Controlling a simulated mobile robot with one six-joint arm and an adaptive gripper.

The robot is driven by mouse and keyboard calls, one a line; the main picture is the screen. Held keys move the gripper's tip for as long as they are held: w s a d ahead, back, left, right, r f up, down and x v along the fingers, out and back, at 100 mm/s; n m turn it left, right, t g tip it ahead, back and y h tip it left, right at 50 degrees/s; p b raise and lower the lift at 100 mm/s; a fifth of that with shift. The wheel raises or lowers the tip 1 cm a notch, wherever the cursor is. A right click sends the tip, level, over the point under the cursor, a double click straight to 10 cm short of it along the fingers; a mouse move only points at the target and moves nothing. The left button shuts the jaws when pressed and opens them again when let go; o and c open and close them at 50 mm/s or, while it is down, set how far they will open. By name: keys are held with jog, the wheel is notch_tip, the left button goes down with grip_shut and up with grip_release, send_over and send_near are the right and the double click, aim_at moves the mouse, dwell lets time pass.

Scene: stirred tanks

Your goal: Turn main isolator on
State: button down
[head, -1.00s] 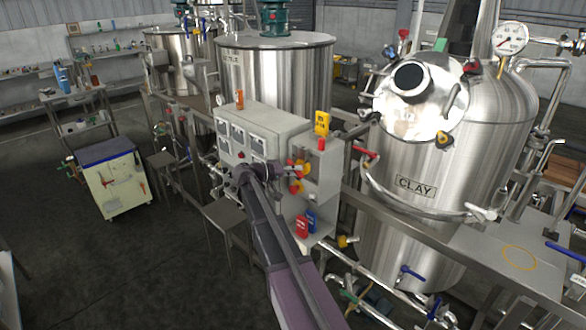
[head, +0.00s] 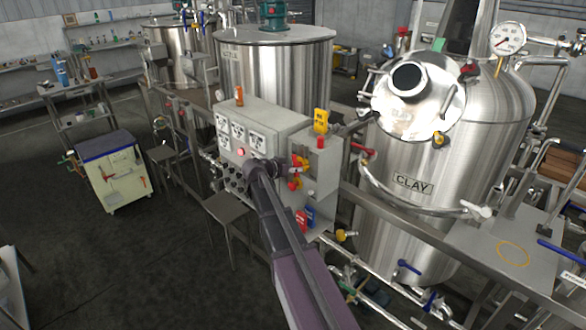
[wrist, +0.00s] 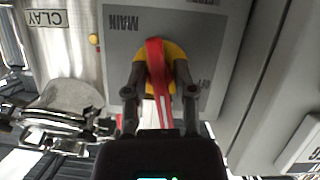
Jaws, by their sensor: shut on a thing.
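The main isolator is a red handle (wrist: 155,62) on a round yellow base, set on a grey plate (wrist: 122,60) marked MAIN, upside down in the wrist view. The handle lies nearly along the picture's vertical, slightly tilted. My gripper (wrist: 160,95) has one finger on each side of it and is shut on it. In the head view, red and yellow switch parts (head: 301,162) show on the right part of the control box. My arm partly hides that area and the grip is too small to make out there.
The steel CLAY tank (head: 400,220) stands close on the right, with pipes and valves beneath. Open floor (head: 110,260) lies to the left.

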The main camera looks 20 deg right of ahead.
jog(key=shift+d+m, duration=0.15)
jog(key=shift+m, duration=0.25)
dwell(0.4)
dwell(1.0)
jog(key=c, duration=0.7)
grip_release()
jog(key=shift+r+t, duration=0.1)
jog(key=shift+t, duration=0.2)
jog(key=shift+o, duration=0.2)
